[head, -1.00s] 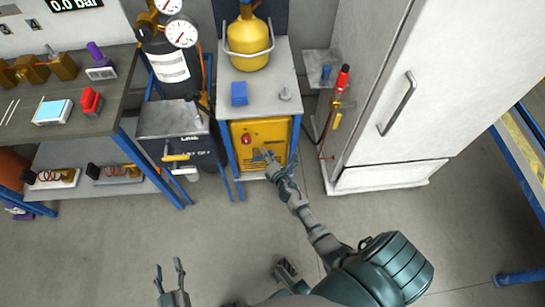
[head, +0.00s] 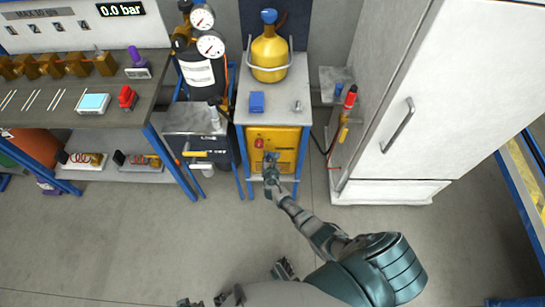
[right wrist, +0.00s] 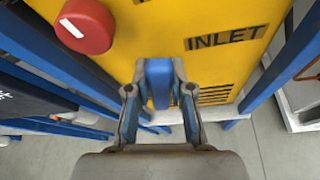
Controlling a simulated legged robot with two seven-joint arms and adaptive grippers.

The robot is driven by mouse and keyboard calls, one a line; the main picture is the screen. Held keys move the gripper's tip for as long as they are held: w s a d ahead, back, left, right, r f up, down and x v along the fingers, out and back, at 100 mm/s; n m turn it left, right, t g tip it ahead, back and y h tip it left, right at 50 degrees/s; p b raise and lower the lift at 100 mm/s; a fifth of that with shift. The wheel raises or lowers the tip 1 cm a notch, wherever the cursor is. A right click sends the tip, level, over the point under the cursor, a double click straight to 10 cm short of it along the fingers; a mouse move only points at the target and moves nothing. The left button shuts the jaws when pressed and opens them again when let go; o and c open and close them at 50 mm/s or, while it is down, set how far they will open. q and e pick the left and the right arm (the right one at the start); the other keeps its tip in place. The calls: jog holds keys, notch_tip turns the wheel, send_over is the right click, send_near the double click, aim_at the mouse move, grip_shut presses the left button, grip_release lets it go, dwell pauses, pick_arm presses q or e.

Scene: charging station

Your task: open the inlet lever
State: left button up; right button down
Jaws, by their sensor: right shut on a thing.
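The yellow panel (head: 281,148) is the front of a box under the grey-topped stand in the head view. In the right wrist view its INLET label (right wrist: 226,37) is to the right of a blue lever (right wrist: 158,82). My right gripper (right wrist: 158,95) is shut on this lever, one finger on each side. In the head view my right gripper (head: 270,163) is against the panel and hides most of the lever. A red knob (right wrist: 85,25) with a white mark is up and left of the lever. Only the tips of my left gripper (head: 190,302) show at the bottom edge.
Blue stand legs flank the panel. A yellow container (head: 270,54) and a blue block (head: 257,102) stand on top. A dark box (head: 200,148) is to the left and a white cabinet (head: 415,100) to the right. The floor in front is clear.

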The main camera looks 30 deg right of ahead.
pick_arm(q)
jog(key=shift+f+p, duration=0.45)
jog(key=shift+f, duration=1.25)
pick_arm(e)
jog(key=shift+w+a+r+n+g+h, duration=0.15)
jog(key=shift+w+a+n+h, duration=0.15)
jog(key=shift+n, duration=0.2)
jog(key=shift+w+a+r+n+g+h, duration=0.15)
jog(key=shift+n+h, duration=0.15)
jog(key=shift+n, duration=0.2)
pick_arm(q)
jog(key=shift+d, duration=0.1)
pick_arm(e)
jog(key=shift+a, duration=0.1)
jog(key=c, duration=1)
grip_release()
jog(key=shift+f, duration=0.1)
jog(key=shift+s+a, duration=0.3)
jog(key=v, duration=1.1)
